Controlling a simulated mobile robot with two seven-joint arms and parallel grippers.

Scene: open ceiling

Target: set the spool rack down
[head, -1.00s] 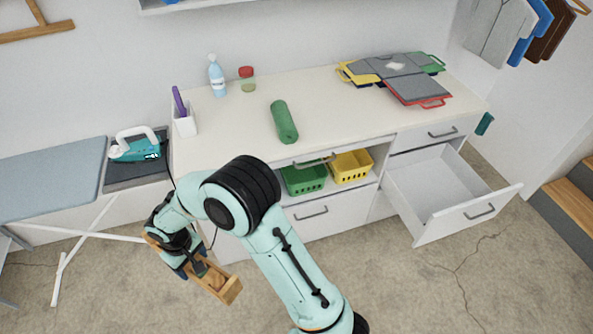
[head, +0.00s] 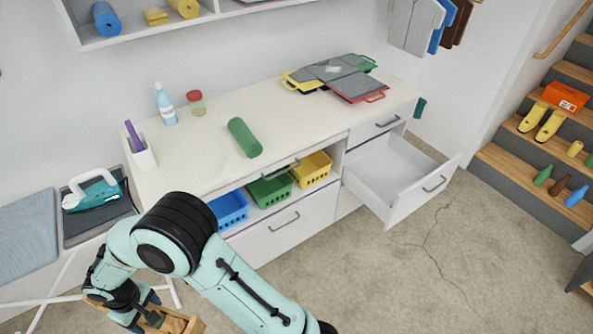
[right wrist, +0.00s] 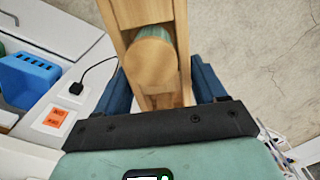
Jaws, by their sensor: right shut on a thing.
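The spool rack (head: 182,323) is a light wooden frame at the bottom left of the head view, cut off by the lower edge. It also shows in the right wrist view (right wrist: 183,50), with a round wooden spool end (right wrist: 152,65) and some teal behind it. My right gripper (head: 148,312) is shut on the rack. In the right wrist view its blue fingers lie on both sides of the wood. The rack is held in the air in front of the counter, near the ironing board. My left gripper is not in view.
The white counter (head: 205,162) holds a green roll (head: 244,138), a bottle (head: 165,105), a jar (head: 196,102) and folders (head: 340,74). Its drawer (head: 405,180) stands open. An iron (head: 93,192) rests on the ironing board (head: 28,240). Bare counter lies around the roll.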

